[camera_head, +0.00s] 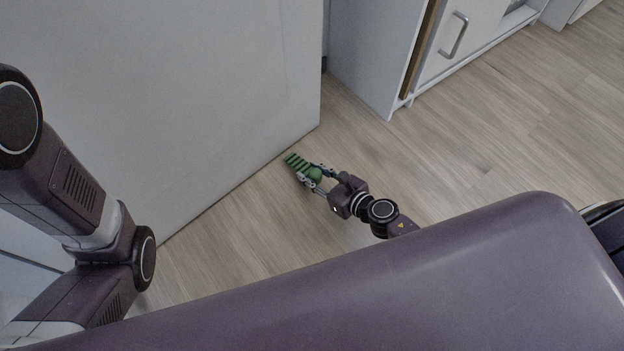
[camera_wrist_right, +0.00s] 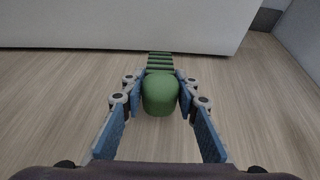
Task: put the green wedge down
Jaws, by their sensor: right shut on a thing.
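The green wedge (camera_head: 297,161) shows in the head view near the middle, above the wood floor, with a ribbed far part and a rounded near end. In the right wrist view the green wedge (camera_wrist_right: 160,94) sits between the two fingers, its rounded end toward me. My right gripper (camera_head: 313,173) is shut on it; in the right wrist view the blue-padded fingers (camera_wrist_right: 162,88) touch its sides. I cannot tell whether the wedge touches the floor. My left arm shows at the left of the head view, but its gripper is not seen.
A large white panel (camera_head: 180,90) stands just beyond the wedge and also spans the top of the right wrist view (camera_wrist_right: 120,25). A white cabinet (camera_head: 365,60) with a metal handle stands at the upper right. Bare wood floor (camera_head: 500,130) lies to the right.

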